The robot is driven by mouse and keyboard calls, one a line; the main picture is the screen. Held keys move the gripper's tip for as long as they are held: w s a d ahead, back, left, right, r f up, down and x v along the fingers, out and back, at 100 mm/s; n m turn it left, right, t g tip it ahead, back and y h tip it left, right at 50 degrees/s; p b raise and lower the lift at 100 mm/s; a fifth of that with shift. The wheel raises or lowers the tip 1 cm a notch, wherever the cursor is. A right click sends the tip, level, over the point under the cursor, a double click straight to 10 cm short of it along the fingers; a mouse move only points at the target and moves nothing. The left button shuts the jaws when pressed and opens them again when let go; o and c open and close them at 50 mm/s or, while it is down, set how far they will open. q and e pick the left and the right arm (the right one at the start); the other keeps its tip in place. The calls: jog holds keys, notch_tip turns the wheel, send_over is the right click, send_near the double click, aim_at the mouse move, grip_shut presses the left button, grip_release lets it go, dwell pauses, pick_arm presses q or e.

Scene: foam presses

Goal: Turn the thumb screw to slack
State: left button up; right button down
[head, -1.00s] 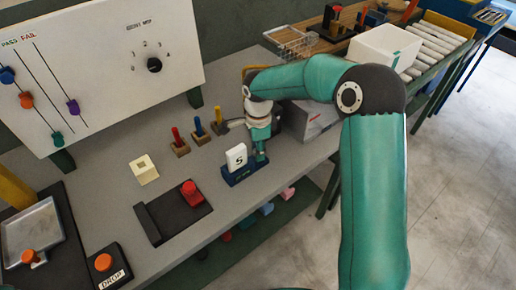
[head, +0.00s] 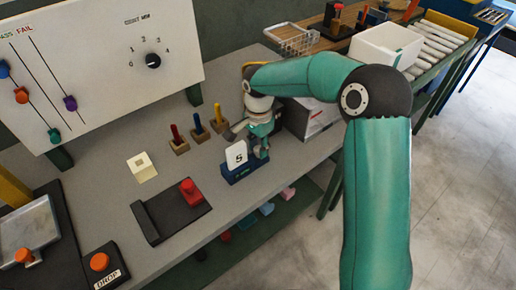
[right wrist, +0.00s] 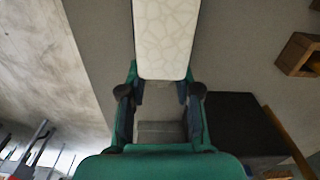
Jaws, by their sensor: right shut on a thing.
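A white block marked 5 (head: 236,154) stands in a blue holder (head: 237,175) on the grey bench. My right gripper (head: 261,152) is low at the right end of this holder, pointing down. In the right wrist view a white block with a cell pattern (right wrist: 165,38) lies just beyond and between the fingertips of my right gripper (right wrist: 160,90). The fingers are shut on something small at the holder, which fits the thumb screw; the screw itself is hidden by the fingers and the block. My left gripper is not in view.
Pegs in wooden blocks (head: 198,132) stand close behind the holder. A grey box (head: 308,118) is close to the right of my gripper. The bench's front edge is near.

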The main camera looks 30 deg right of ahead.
jog(key=n, duration=0.6)
jog(key=shift+r+n+b, duration=0.1)
jog(key=shift+n+b, duration=0.2)
jog(key=shift+b, duration=0.1)
jog(key=n, duration=0.6)
jog(key=shift+w, duration=0.1)
jog(key=c, duration=0.9)
grip_release()
jog(key=shift+o, duration=0.5)
